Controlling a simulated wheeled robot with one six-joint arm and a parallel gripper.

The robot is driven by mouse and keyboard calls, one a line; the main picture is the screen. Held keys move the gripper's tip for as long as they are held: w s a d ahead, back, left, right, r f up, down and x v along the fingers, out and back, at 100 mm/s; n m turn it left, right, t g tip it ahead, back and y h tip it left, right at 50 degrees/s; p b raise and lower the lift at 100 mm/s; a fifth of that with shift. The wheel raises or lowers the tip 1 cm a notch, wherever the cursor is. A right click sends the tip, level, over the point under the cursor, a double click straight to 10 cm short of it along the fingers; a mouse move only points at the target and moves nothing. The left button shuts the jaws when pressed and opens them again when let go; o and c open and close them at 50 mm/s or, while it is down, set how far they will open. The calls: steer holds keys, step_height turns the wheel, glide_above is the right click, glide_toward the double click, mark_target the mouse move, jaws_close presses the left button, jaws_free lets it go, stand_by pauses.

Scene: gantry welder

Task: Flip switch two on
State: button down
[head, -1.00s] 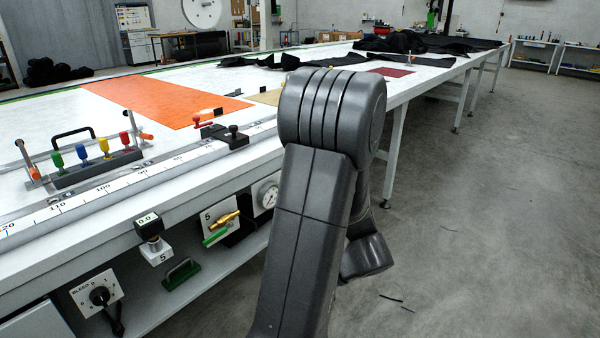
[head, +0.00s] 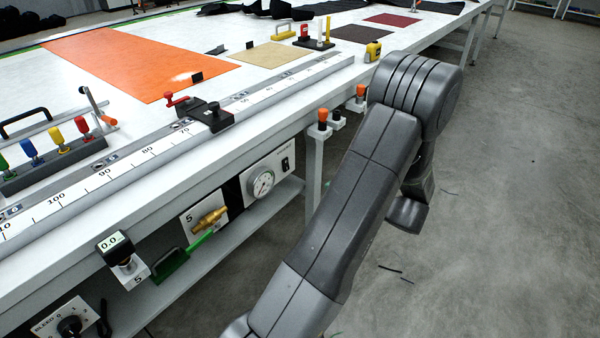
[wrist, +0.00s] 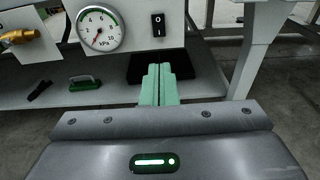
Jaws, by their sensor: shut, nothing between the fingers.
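A black rocker switch (wrist: 158,25) sits on a white panel to the right of a round gauge in the wrist view. It also shows small in the head view (head: 285,163), beside the gauge. I cannot read a number on it or tell its position. My gripper (wrist: 160,70) shows pale green fingers pressed together, empty, below the switch in the picture and apart from it. In the head view my fingers are hidden behind my arm.
A round gauge (wrist: 101,29) and a brass valve (head: 209,217) share the panel row under the table edge. A white table leg (wrist: 255,45) stands right of the switch. A shelf (wrist: 60,92) holds a green-handled brush (wrist: 85,83). Open floor lies to the right.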

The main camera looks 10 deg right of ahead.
mark_target(287, 170)
steer(key=b+x, duration=0.1)
steer(key=x, duration=1.3)
steer(key=shift+w+a, duration=0.1)
steer(key=shift+w, duration=0.05)
steer(key=shift+f, duration=0.1)
steer(key=shift+s+f, duration=0.1)
steer(key=shift+s, duration=0.15)
steer(key=f+v, duration=0.3)
steer(key=v, duration=1)
steer(key=shift+s+d, duration=0.2)
steer(key=shift+d, duration=0.1)
steer(key=shift+w+a, duration=0.1)
